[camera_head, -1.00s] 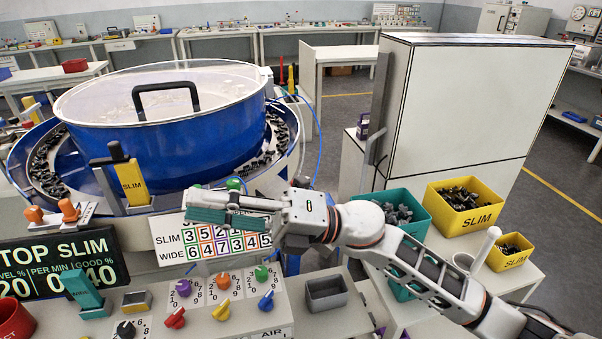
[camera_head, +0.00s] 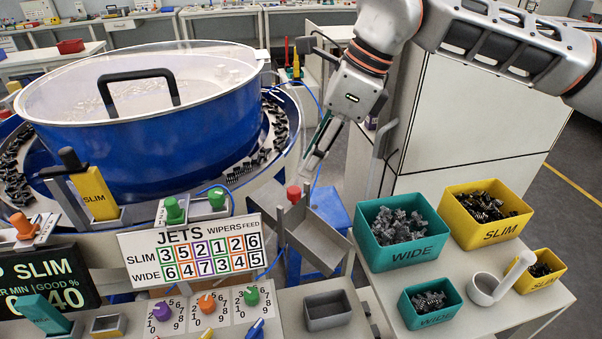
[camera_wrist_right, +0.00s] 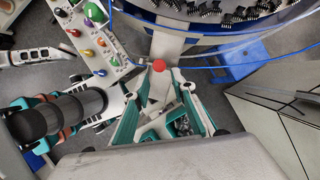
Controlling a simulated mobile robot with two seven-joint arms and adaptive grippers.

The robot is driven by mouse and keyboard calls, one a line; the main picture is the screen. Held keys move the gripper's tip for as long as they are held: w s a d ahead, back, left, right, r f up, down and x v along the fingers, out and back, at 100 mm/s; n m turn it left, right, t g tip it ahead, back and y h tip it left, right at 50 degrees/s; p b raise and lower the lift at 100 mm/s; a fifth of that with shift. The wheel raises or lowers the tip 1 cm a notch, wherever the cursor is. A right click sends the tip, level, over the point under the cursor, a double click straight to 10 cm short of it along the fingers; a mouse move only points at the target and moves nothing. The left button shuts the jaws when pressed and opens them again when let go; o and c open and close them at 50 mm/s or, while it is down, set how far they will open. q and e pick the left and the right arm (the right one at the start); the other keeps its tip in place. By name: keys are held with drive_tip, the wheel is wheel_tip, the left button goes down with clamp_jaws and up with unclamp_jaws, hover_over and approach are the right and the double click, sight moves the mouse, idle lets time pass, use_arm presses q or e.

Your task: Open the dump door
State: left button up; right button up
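The dump door is not labelled; a red knob (camera_head: 293,193) stands at the top of a grey metal chute (camera_head: 312,236) beside the blue bowl (camera_head: 170,125), and I take it as the door's handle. The chute's inside is partly hidden. My right gripper (camera_head: 312,165) points down, just above and right of the knob. In the right wrist view its teal-padded fingers (camera_wrist_right: 159,100) are spread apart, with the red knob (camera_wrist_right: 159,66) past their tips; nothing is held. My left gripper is outside the head view; teal and black parts at the wrist view's left edge may be mine.
The jets board (camera_head: 198,247) and a row of coloured dials (camera_head: 206,304) lie left of the chute. A teal WIDE bin (camera_head: 402,254) and a yellow SLIM bin (camera_head: 490,235) stand to the right. A small grey tray (camera_head: 327,311) is in front.

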sight(294, 189)
drive_tip(key=x, duration=0.6)
drive_tip(key=shift+s+f, duration=0.1)
drive_tip(key=shift+a+f, duration=0.3)
drive_tip(key=shift+f, duration=0.2)
clamp_jaws()
wheel_tip(294, 189, up, 5)
drive_tip(key=shift+r+p, duration=0.1)
drive_tip(key=shift+p, duration=1.1)
unclamp_jaws()
